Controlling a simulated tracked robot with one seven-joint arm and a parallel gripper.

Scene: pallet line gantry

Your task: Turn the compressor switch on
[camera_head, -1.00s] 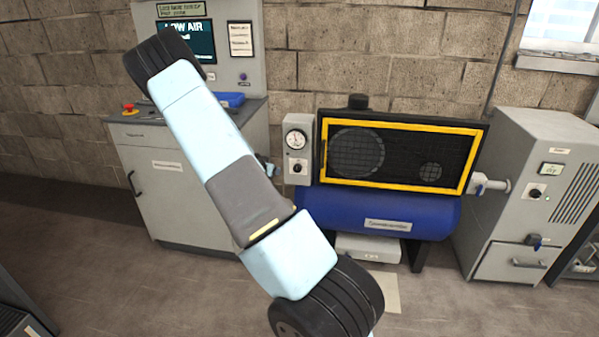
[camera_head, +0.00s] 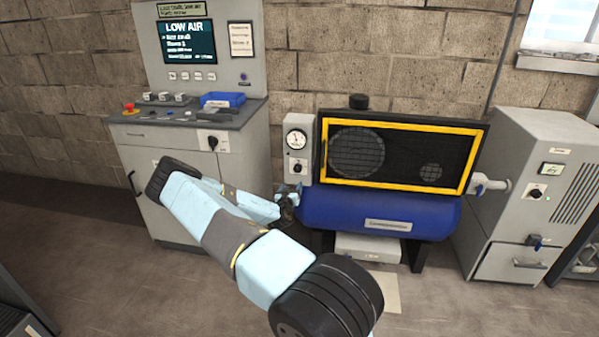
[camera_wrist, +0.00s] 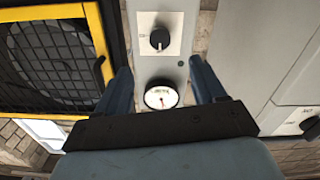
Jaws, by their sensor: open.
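The compressor switch is a black rotary knob (camera_head: 298,168) on a white plate. It sits on a grey box (camera_head: 288,155) below a round gauge (camera_head: 297,140), at the left end of the blue compressor (camera_head: 340,210). In the wrist view the picture is turned over: the knob (camera_wrist: 159,38) shows beyond the fingertips and the gauge (camera_wrist: 161,96) lies between the fingers. My gripper (camera_wrist: 160,67) is open and empty, with one finger on each side of the box, apart from the knob. In the head view my gripper (camera_head: 288,200) is small and dark, just below the box. The knob's setting is too small to read.
A yellow-framed guard (camera_head: 395,122) covers the compressor. A grey cabinet (camera_head: 510,190) stands right.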

